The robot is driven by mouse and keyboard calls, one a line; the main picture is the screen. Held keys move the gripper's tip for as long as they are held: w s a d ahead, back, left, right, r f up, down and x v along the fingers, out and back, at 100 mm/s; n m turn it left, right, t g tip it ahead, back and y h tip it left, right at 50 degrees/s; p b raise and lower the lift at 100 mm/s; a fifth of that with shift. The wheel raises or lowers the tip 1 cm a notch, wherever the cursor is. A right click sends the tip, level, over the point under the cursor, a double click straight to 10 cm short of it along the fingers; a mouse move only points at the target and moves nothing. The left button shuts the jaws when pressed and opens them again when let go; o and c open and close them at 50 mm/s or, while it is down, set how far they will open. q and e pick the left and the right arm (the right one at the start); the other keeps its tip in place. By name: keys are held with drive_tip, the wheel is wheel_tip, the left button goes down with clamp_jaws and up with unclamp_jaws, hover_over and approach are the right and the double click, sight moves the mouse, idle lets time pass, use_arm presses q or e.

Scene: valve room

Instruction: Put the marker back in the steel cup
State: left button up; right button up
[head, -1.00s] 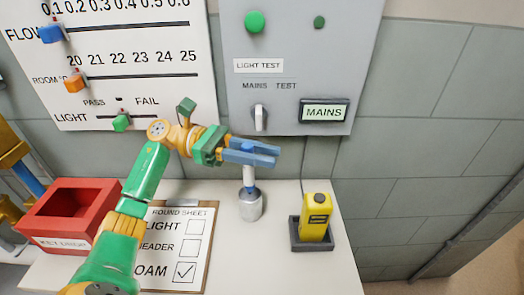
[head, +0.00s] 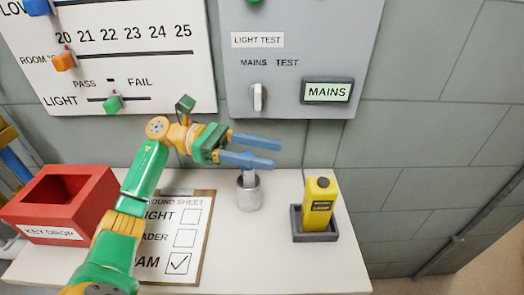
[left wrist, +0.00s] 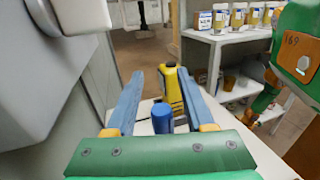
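The steel cup (head: 249,196) stands on the white table. The marker (head: 249,176) stands upright with its lower end inside the cup's mouth; its upper part is hidden behind the lower finger in the head view. In the left wrist view the marker's blue top (left wrist: 162,118) shows between the two fingers, with gaps on both sides. My left gripper (head: 262,151) is open just above the cup, its blue fingers spread around the marker's top and not gripping it. My right gripper is not in view.
A yellow device (head: 320,203) stands in a dark tray (head: 315,237) right of the cup. A check sheet on a clipboard (head: 210,216) and a red key-drop box (head: 80,215) lie to the left. A grey panel (head: 290,75) with a knob is behind. The table front is clear.

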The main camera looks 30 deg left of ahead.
use_arm(q)
drive_tip(key=shift+a, duration=0.2)
drive_tip(key=b+v, duration=0.2)
drive_tip(key=v, duration=0.4)
drive_tip(key=shift+s+a, duration=0.15)
drive_tip(key=shift+a, duration=0.2)
idle(0.3)
